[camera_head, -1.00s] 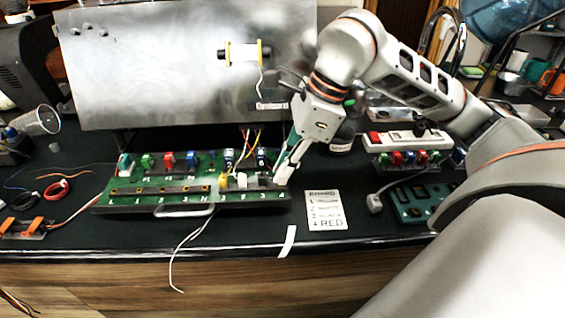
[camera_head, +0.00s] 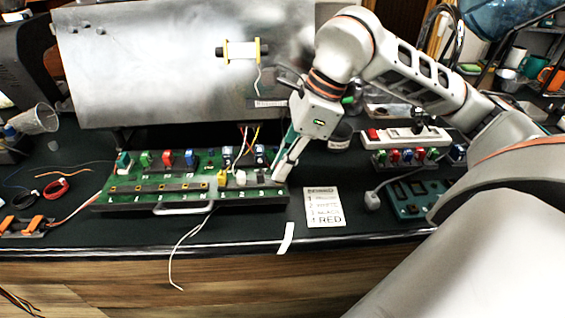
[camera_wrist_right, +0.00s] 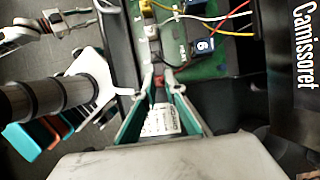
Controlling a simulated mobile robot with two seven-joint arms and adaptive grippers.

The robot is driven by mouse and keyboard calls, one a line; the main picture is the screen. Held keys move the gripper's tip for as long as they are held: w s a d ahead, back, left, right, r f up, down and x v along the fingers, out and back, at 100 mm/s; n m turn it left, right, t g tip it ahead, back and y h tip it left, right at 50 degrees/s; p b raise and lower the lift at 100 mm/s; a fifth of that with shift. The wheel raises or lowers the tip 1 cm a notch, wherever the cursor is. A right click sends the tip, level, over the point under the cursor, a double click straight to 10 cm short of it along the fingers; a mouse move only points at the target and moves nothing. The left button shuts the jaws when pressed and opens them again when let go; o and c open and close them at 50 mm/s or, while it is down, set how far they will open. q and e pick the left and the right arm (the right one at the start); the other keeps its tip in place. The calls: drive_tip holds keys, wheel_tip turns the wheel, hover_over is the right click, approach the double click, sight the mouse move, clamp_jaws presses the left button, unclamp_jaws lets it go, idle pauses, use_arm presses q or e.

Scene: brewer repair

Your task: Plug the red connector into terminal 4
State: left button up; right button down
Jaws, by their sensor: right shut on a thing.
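My right gripper (camera_head: 281,174) is at the right end of the green terminal board (camera_head: 150,207). In the right wrist view its fingertips (camera_wrist_right: 160,82) are shut on a small, dark red piece, the red connector (camera_wrist_right: 158,81), right at the end of the terminal row. The fingers hide the connector in the head view, and they cover terminal 4. I cannot tell whether the connector is seated. Yellow (camera_head: 222,178), white (camera_head: 240,178) and black (camera_head: 259,177) connectors stand in a row to its left. My left gripper is not in view.
A printed card (camera_head: 324,207) lies right of the board. A white power strip (camera_head: 405,137) and a second green board (camera_head: 415,198) are farther right. A large metal panel (camera_head: 180,65) rises behind. Yellow, red and white wires (camera_head: 250,137) run behind the connectors.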

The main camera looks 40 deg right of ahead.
drive_tip(key=shift+f, duration=0.55)
idle(1.7)
drive_tip(key=c, duration=2)
unclamp_jaws()
drive_tip(key=shift+r, duration=0.1)
drive_tip(key=v, duration=1.1)
drive_tip(key=shift+s+d+r, duration=0.15)
drive_tip(key=shift+r, duration=0.2)
